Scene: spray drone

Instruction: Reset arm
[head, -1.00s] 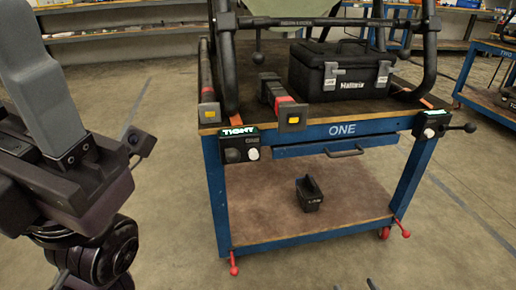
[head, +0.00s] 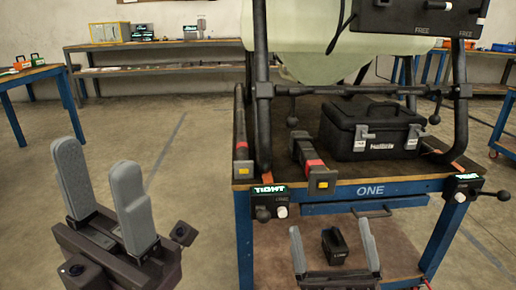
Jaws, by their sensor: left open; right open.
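My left gripper (head: 98,188) is at the lower left, over open floor. Its two grey fingers point up and stand apart, with nothing between them. My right gripper (head: 334,250) is at the bottom centre, in front of the blue cart (head: 243,235) marked ONE. Its fingers are spread and empty. A small black box (head: 334,246) on the cart's lower shelf shows between those fingers, further back. I cannot see contact between either gripper and the cart.
On the cart's top stand a black toolbox (head: 372,130), red-and-black bars (head: 316,168) and a black tube frame (head: 262,90) around a pale tank (head: 305,45). TIGHT labels (head: 270,189) show on clamps at its front corners. A bench (head: 160,46) stands behind.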

